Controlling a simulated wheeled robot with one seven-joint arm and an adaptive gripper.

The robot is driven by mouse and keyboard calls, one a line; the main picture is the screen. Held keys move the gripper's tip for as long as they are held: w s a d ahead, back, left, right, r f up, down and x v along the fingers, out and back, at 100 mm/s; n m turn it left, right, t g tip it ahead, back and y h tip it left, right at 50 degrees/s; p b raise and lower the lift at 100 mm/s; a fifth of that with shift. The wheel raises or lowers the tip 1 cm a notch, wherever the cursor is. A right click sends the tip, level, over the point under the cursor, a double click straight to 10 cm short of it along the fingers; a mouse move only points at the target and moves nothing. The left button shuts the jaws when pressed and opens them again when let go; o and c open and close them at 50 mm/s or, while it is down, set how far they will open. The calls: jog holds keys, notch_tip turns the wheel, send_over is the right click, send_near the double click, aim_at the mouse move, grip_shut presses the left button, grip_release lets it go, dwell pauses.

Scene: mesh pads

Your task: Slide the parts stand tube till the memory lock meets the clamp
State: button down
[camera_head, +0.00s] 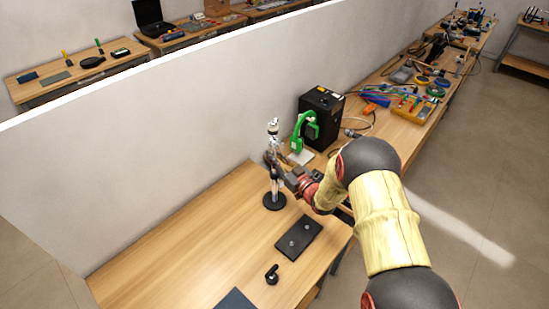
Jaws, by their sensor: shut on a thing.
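The parts stand has a round black base (274,203) on the near wooden table, close to the low wall. Its slim silvery tube (273,128) rises upright from the base and has small fittings near the top. My gripper (276,171) reaches in from the right at about mid-height of the stand and is shut on it, around the tube. The fingers hide part of the tube. The memory lock and the clamp are too small to tell apart here, and any gap between them cannot be made out.
A black plate with two small knobs (299,238), a small black hooked part (272,274) and a dark mat (236,301) lie in front. A green clamp-like tool (304,131) and a black box (321,116) stand behind. The table's left side is clear.

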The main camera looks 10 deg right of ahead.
jog(key=shift+f, duration=0.35)
jog(key=c, duration=1.8)
grip_release()
jog(key=shift+c, duration=0.2)
jog(key=shift+o, duration=0.2)
jog(key=shift+r, duration=0.1)
jog(key=v, duration=1.2)
